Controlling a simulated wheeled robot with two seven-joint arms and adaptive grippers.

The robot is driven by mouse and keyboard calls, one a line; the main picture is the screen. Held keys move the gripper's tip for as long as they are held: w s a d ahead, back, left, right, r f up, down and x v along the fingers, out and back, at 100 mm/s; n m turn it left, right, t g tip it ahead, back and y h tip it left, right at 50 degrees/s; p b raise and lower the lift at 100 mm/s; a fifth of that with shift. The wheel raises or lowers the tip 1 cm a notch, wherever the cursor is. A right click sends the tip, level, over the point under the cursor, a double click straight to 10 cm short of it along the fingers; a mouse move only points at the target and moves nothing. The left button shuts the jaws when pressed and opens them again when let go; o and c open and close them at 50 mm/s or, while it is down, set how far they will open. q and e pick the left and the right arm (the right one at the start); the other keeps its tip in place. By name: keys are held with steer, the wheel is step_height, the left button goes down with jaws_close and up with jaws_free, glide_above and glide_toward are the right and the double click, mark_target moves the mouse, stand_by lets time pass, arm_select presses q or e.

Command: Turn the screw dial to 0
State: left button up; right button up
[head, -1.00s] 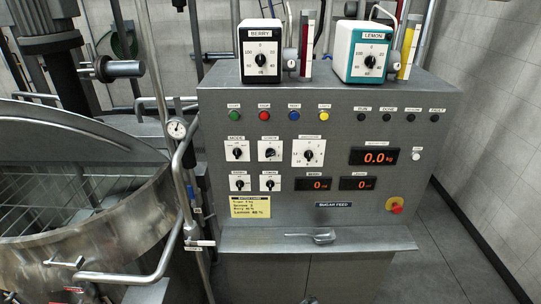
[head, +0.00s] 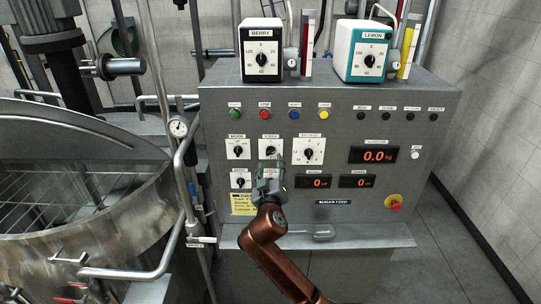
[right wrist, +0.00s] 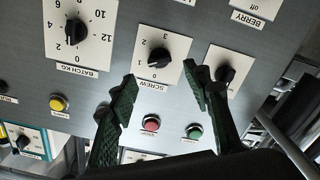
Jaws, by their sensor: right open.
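The screw dial (right wrist: 159,60) is a black knob on a white plate marked SCREW with a 0 to 3 scale. Its white mark points to the lower left in the right wrist view, seemingly near 1; the exact reading is unclear. In the head view the screw dial (head: 270,147) is second in the upper dial row. My right gripper (right wrist: 160,74) is open and empty, its green fingertips either side of the knob in the picture but apparently short of it. In the head view my right gripper (head: 269,164) is just below the dial. My left gripper is not in view.
The batch dial (right wrist: 75,29) and mode dial (right wrist: 225,73) flank the screw dial. The red button (right wrist: 151,124) and green button (right wrist: 194,131) are near my fingers. A shelf (head: 370,236) juts out below the panel. A steel mixer (head: 90,225) stands left.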

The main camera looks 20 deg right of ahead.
mark_target(270, 154)
steer(key=x, duration=0.7)
steer(key=shift+d+f+p, duration=0.1)
steer(key=shift+f+p, duration=0.1)
steer(key=shift+p, duration=0.15)
steer(key=shift+c, duration=0.3)
steer(key=c, duration=1.1)
